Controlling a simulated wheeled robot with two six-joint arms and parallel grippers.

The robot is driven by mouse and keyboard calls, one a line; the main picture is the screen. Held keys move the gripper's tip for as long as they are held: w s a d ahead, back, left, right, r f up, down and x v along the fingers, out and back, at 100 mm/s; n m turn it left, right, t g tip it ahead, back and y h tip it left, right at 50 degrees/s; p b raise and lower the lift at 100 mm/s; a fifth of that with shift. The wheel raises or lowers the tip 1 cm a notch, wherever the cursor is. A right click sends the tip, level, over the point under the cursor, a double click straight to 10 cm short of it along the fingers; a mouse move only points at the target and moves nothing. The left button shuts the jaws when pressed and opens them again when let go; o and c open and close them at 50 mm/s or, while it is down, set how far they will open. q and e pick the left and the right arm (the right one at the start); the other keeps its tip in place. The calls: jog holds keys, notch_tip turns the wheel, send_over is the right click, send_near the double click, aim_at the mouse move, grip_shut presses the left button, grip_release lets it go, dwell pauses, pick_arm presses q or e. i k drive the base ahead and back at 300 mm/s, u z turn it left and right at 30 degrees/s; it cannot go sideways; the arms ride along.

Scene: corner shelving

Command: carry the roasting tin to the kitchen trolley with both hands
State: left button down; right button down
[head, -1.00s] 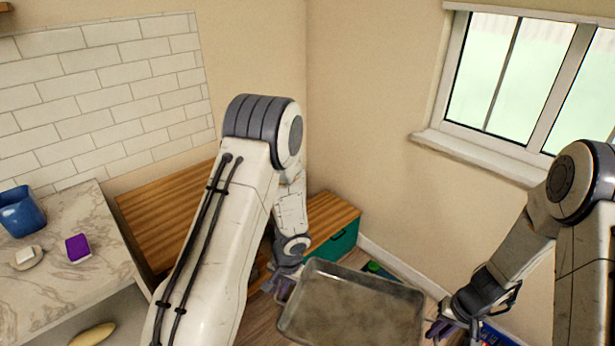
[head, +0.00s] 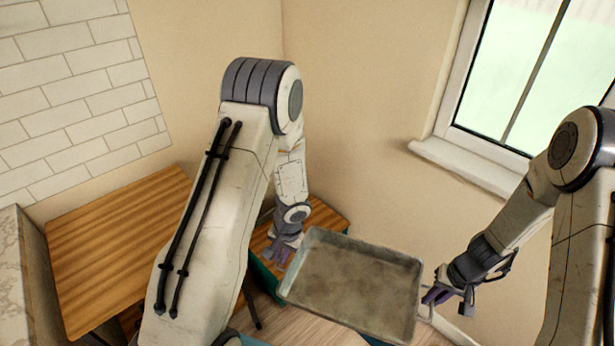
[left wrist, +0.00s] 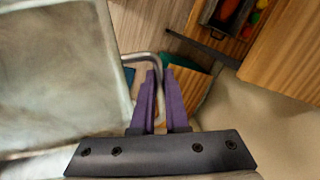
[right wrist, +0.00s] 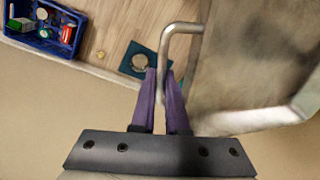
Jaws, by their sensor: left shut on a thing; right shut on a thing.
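The roasting tin (head: 350,285) is a grey, worn, shallow rectangular tin, held about level between my arms in the head view. My left gripper (head: 283,255) is shut on the wire handle at its left end; the left wrist view shows this handle (left wrist: 145,57) between the purple fingers (left wrist: 160,98). My right gripper (head: 437,296) is shut on the handle at the right end; the right wrist view shows it (right wrist: 168,45) at the fingers (right wrist: 162,98). I cannot tell for sure which piece of furniture is the kitchen trolley.
A wooden top (head: 110,240) stands at left, beside a marble counter (head: 10,270). A lower wood-topped teal unit (head: 325,218) sits in the corner behind the tin. The window sill (head: 465,165) is at right. A blue crate of items (right wrist: 45,25) is on the floor.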

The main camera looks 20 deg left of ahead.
aim_at(133, 228)
jog(key=u, duration=0.45)
jog(key=i, duration=0.9)
jog(key=u, duration=1.2)
jog(key=i, duration=0.65)
jog(key=u, duration=0.5)
